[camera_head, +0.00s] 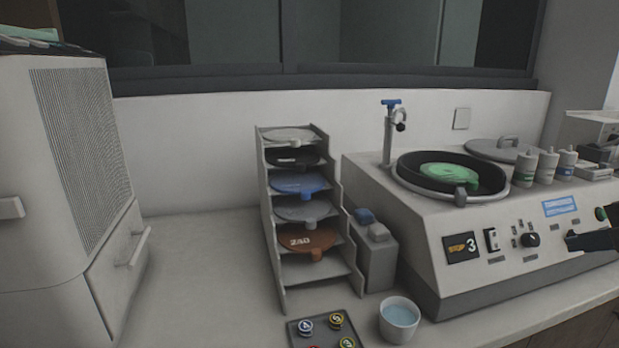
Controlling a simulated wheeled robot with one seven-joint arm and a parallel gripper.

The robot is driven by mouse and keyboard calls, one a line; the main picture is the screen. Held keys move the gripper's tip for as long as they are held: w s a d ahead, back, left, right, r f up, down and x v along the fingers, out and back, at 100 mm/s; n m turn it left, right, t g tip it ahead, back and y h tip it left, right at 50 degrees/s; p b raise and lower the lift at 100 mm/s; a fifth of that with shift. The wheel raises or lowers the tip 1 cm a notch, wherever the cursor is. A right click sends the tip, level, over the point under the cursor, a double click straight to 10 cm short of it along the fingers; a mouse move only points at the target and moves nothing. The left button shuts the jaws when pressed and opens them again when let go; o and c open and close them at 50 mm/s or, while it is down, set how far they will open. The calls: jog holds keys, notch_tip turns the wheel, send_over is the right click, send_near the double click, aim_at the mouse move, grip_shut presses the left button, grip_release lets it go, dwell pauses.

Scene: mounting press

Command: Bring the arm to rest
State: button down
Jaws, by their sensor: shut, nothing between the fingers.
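My gripper (574,241) shows as a dark shape at the right edge, in front of the control panel of the grinding and polishing machine (434,260). Its fingers are shut with nothing seen between them. Its tip points left, close to the panel, to the right of a black knob (529,240). I cannot tell whether it touches the panel. The rest of my arm is outside the picture. The machine holds a green disc (449,176) in its round black bowl. Its front display (462,246) reads "STOP 3".
A rack (279,240) with several discs stands left of the machine. A cup of blue liquid (399,320) and a tray of round samples (299,340) are at the front. Several bottles (525,168) stand on the machine. A large white cabinet (60,180) is at left; counter beside it is clear.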

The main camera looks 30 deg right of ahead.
jog(key=w+a+f+m+t, duration=0.2)
jog(key=w+a+f+m, duration=0.45)
jog(key=a+f, duration=0.4)
jog(key=s+a+f+m, duration=0.2)
jog(key=a+f+m, duration=0.2)
jog(key=a+f, duration=0.45)
jog(key=s+a+m+t, duration=0.1)
jog(key=s+a+m, duration=0.3)
jog(key=s+a, duration=0.65)
jog(key=s+a+r+t+y, duration=0.1)
jog(key=s+a+r, duration=0.1)
jog(key=s, duration=0.3)
jog(key=s+a+r+t+y, duration=0.1)
jog(key=s+a+r, duration=0.2)
jog(key=s+a, duration=0.2)
jog(key=shift+s+m, duration=0.35)
jog(key=shift+m, duration=0.1)
jog(key=shift+a+f, duration=0.1)
